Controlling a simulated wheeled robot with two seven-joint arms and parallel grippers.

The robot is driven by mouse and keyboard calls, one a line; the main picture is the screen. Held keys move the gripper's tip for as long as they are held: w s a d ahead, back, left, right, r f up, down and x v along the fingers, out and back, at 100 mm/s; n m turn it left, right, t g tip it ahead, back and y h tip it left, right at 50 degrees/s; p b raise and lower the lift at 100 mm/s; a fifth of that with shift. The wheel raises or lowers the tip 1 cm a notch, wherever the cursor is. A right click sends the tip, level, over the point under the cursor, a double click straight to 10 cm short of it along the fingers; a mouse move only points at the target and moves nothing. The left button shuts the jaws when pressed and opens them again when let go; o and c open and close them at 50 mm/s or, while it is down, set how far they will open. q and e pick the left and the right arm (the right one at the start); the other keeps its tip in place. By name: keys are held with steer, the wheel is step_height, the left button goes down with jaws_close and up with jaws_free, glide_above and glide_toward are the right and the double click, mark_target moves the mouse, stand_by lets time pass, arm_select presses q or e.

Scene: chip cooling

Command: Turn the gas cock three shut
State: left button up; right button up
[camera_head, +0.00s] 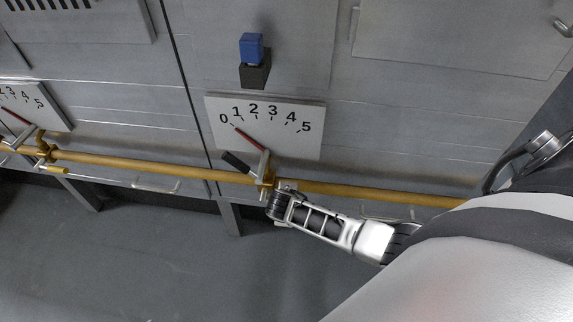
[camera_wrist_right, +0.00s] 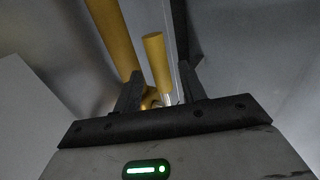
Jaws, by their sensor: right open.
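A gas cock (camera_head: 266,180) sits on the yellow pipe below the middle dial plate (camera_head: 285,140), which is numbered 0 to 5. Its red needle (camera_head: 250,138) points up and left, close to the 0 end. My right gripper (camera_head: 272,192) is at the cock, its fingers hard to make out in the head view. In the wrist view my right gripper (camera_wrist_right: 160,90) is open, with a yellow handle (camera_wrist_right: 155,60) standing between its two dark fingers. Whether the fingers touch it I cannot tell. My left gripper is not in view.
The yellow pipe (camera_head: 150,164) runs along the grey cabinet fronts. A second cock (camera_head: 42,152) and dial plate (camera_head: 38,105) are at the left. A blue block (camera_head: 251,46) sits above the middle dial. A dark bar (camera_head: 237,162) juts out left of the cock. The floor (camera_head: 150,250) below is clear.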

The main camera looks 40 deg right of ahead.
steer(key=p+v, duration=0.2)
steer(key=v, duration=1)
steer(key=shift+s+r+p, duration=0.2)
steer(key=shift+r+p, duration=0.1)
steer(key=shift+a, duration=0.15)
steer(key=s+a+r+m+g+y, duration=0.1)
steer(key=s+a+r+m+y, duration=0.2)
steer(key=s+r, duration=0.45)
steer(key=s+a+r+m+y, duration=0.1)
steer(key=s+r+m+y, duration=0.1)
steer(key=s+r+m, duration=0.5)
steer(key=w+a+f+n+t+y, duration=0.1)
steer(key=w+a+f+t, duration=0.1)
steer(key=f, duration=0.3)
steer(key=w+a+f+n+t+y, duration=0.1)
steer(key=w+a+f+n+t, duration=0.1)
steer(key=f+t, duration=0.2)
step_height(320, 180, down, 2)
steer(key=shift+w+a+f, duration=0.1)
steer(key=shift+w+a, duration=0.2)
steer(key=shift+w, duration=0.1)
steer(key=shift+c, duration=0.5)
steer(key=shift+d, duration=0.1)
